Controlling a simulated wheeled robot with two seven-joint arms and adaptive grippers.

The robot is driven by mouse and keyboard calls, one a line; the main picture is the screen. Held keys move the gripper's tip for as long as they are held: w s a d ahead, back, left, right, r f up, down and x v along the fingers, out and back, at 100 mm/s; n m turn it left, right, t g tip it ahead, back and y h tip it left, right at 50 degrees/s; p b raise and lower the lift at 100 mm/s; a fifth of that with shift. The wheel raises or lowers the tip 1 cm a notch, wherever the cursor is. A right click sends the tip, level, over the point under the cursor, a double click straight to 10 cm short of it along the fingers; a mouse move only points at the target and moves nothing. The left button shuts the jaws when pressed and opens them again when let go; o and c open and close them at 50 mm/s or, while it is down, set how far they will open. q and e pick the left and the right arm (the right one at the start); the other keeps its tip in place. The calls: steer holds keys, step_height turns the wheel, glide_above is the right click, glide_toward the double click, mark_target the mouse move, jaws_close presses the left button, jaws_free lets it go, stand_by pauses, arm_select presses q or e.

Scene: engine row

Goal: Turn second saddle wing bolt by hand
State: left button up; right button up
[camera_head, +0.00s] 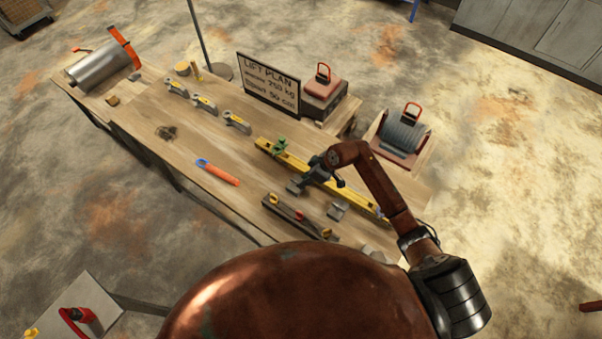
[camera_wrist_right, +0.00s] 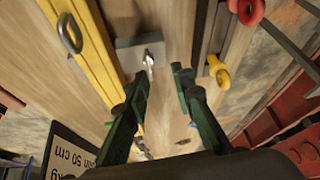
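My right gripper (camera_head: 310,181) is over the near side of the yellow beam (camera_head: 360,199), beside a grey saddle block (camera_head: 294,188). Another grey block (camera_head: 338,210) lies to the right. In the right wrist view, the gripper's dark green fingers (camera_wrist_right: 160,75) are apart with nothing between them. Just past their tips is a grey saddle plate (camera_wrist_right: 128,52) with a small silvery bolt (camera_wrist_right: 149,60), nearer the left finger. I cannot tell whether a finger touches the bolt, or which saddle is the second. My left gripper is not in view.
A dark bar (camera_head: 283,212) with yellow and red fittings lies near the front edge. An orange-and-blue tool (camera_head: 218,172) lies left. A lift plan sign (camera_head: 270,84) stands behind. The tabletop's left-middle is mostly clear.

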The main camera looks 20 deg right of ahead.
mark_target(296, 183)
arm_select(q)
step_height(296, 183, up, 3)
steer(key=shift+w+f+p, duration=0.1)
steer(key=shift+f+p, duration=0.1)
steer(key=shift+p, duration=0.7)
arm_select(e)
steer(key=shift+m+h, duration=0.8)
steer(key=w+f, duration=0.1)
steer(key=f, duration=0.1)
steer(key=w+a+f, duration=0.2)
steer(key=f, duration=0.1)
steer(key=shift+w+f, duration=0.35)
steer(key=shift+w, duration=0.05)
steer(key=shift+c, duration=0.2)
jaws_close()
